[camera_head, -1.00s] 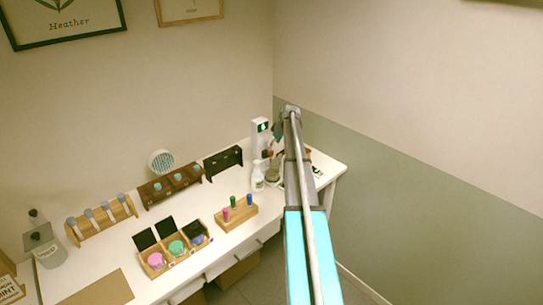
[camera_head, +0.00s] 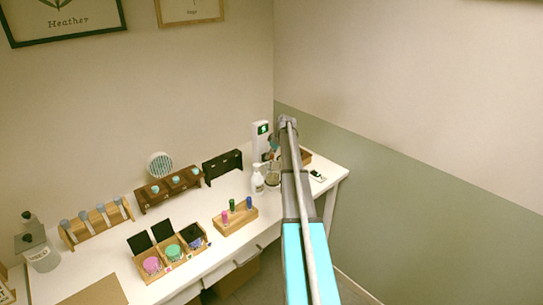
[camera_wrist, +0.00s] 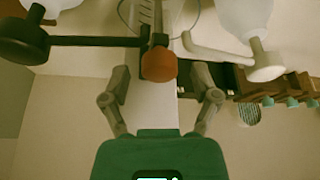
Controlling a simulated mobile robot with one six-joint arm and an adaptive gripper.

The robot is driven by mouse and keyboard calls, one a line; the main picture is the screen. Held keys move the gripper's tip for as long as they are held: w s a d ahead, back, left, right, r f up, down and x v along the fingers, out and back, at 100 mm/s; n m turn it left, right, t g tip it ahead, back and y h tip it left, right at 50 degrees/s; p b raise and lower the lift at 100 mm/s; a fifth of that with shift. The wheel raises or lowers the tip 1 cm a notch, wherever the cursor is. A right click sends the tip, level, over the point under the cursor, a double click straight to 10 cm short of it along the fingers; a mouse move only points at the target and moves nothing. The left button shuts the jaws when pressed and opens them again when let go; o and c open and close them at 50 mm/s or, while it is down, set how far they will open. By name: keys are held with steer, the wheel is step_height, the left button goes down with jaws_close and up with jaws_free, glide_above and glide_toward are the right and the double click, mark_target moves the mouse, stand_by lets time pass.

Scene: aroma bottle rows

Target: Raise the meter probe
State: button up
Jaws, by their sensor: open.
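The meter (camera_head: 262,132) is a white upright unit with a green display in the head view, at the table's far right corner. In the wrist view, which looks upside down, a pale post (camera_wrist: 158,20) carries a round orange-brown knob (camera_wrist: 158,66), apparently part of the meter probe. A dark bar (camera_wrist: 95,41) extends left from it. My gripper (camera_wrist: 160,72) is open, its two grey fingers on either side of the knob in the picture. The gap in depth, and any contact, cannot be told. My arm partly hides this area in the head view.
A white pump bottle (camera_head: 257,180) and a glass vessel (camera_head: 273,174) stand close to the meter. Wooden racks, including one with coloured vials (camera_head: 235,215), line the white table (camera_head: 205,255). Walls meet behind the meter. The right front corner is mostly clear.

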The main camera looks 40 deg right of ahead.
jaws_close()
steer(key=shift+r, duration=0.1)
step_height(320, 180, up, 11)
steer(key=p, duration=1.1)
steer(key=shift+f, duration=0.2)
steer(key=shift+w+d, duration=0.1)
steer(key=shift+w, duration=0.05)
